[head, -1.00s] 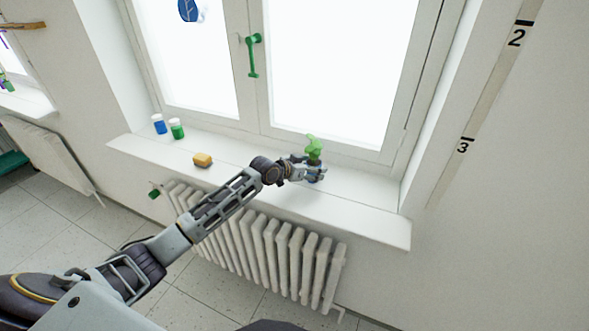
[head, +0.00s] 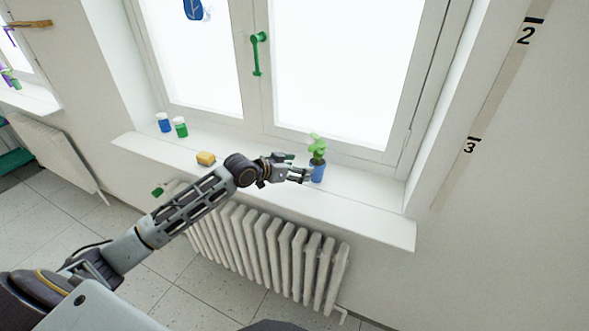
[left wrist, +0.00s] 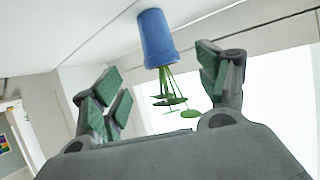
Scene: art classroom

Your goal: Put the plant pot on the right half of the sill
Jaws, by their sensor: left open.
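The plant pot (head: 318,173) is blue with a green plant (head: 317,149). It stands upright on the white sill (head: 360,208), right of the sill's middle and near the window. My left gripper (head: 303,172) is open just left of the pot and holds nothing. In the left wrist view the picture is turned over: the pot (left wrist: 156,38) hangs from the top with its leaves downward. It shows beyond and between the spread green-padded fingers (left wrist: 158,82), apart from them. My right gripper is not in view.
A yellow sponge (head: 206,158) lies on the sill left of my arm. A blue jar (head: 164,122) and a green jar (head: 180,127) stand at the sill's left end. The sill right of the pot is clear. A radiator (head: 270,240) stands below.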

